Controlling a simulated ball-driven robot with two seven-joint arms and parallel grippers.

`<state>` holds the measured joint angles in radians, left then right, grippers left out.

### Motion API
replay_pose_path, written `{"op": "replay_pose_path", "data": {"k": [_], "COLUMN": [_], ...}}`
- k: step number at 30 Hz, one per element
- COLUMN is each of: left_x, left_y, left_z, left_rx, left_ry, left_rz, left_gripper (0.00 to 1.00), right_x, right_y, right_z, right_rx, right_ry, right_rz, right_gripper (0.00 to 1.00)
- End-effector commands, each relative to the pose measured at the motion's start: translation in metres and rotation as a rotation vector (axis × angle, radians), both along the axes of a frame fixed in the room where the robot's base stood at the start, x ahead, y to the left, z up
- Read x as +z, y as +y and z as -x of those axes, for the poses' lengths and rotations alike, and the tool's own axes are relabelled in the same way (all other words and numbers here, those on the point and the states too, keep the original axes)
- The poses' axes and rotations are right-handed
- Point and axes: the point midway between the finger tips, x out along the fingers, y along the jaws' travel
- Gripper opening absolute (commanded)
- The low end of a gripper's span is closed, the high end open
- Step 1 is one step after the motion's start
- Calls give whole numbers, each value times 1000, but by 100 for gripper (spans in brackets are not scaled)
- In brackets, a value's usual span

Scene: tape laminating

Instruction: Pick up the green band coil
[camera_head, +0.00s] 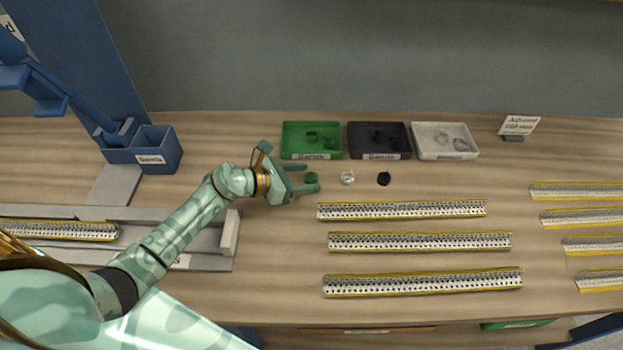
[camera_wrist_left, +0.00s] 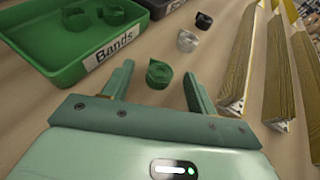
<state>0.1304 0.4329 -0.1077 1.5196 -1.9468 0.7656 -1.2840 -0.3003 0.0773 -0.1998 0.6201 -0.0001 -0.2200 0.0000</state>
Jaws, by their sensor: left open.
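The green band coil (camera_head: 311,178) lies on the wooden table in front of the green tray. My left gripper (camera_head: 308,178) is open, with its two fingers pointing right and the coil near their tips. In the left wrist view the coil (camera_wrist_left: 159,73) sits between and slightly beyond the fingertips (camera_wrist_left: 158,78), apart from both. The gripper holds nothing. My right gripper is in neither view.
Behind stand a green tray (camera_head: 283,150) with green coils, a black tray (camera_head: 352,152) and a white tray (camera_head: 420,152). A white coil (camera_head: 347,178) and a black coil (camera_head: 384,178) lie to the right. Perforated strips (camera_head: 402,209) lie in front.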

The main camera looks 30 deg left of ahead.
Motion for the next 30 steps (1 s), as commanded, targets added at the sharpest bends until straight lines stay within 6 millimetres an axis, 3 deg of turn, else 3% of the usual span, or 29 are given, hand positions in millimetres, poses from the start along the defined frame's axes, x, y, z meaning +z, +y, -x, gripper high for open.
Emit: {"op": "replay_pose_path", "data": {"k": [8, 14, 25, 30], "left_x": [-2, -2, -1, 14], "left_y": [-4, -4, -3, -3], "left_z": [-4, -4, -4, -4], "left_rx": [-1, 0, 0, -1], "left_ry": [1, 1, 0, -2], "left_rz": [0, -1, 0, -3], "left_gripper": [58, 10, 10, 10], "right_x": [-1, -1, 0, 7], "right_y": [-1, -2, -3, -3], "right_z": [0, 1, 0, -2], "right_rx": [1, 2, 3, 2], "right_ry": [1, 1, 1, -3], "right_rz": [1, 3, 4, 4], "right_gripper": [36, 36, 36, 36]}}
